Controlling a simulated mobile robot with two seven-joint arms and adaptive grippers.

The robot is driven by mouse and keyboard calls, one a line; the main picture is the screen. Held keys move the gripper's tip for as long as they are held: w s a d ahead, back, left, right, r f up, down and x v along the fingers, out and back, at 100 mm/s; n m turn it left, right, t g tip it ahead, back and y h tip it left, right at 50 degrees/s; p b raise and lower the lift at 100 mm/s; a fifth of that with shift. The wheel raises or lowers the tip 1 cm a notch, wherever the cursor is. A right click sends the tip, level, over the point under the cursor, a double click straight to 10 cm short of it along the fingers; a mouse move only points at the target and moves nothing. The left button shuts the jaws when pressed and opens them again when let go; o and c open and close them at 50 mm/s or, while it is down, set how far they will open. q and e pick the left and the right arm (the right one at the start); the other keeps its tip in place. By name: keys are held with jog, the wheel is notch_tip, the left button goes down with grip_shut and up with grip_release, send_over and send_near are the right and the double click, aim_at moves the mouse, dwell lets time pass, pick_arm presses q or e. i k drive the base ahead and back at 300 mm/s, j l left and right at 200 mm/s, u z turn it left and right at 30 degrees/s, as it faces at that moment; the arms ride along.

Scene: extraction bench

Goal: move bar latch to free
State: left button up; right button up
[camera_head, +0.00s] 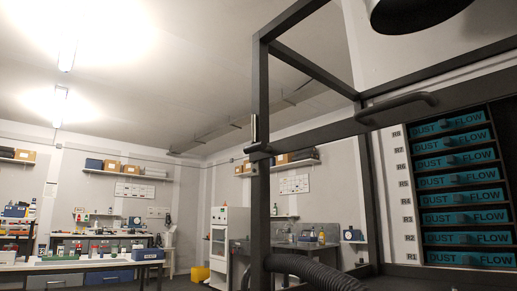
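A dark frame stands at centre right, with an upright post (262,210). A dark horizontal bar (315,133) runs from the post to the right. A dark handle (400,104) sticks out near the bar's right end. Where the bar meets the post there is a small dark block (260,148) with a pale upright pin (254,128) beside the post. This looks like the bar latch, but it is too small to tell its position. Neither of my grippers is in view.
A rack of teal drawers (465,200) marked "DUST FLOW" stands at right, beside labels R1 to R8. A ribbed dark hose (310,272) curves low beside the post. A dark round duct (415,8) hangs at top right. Benches with equipment (90,262) stand at left.

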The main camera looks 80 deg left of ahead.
aim_at(262, 146)
jog(key=u, duration=2.55)
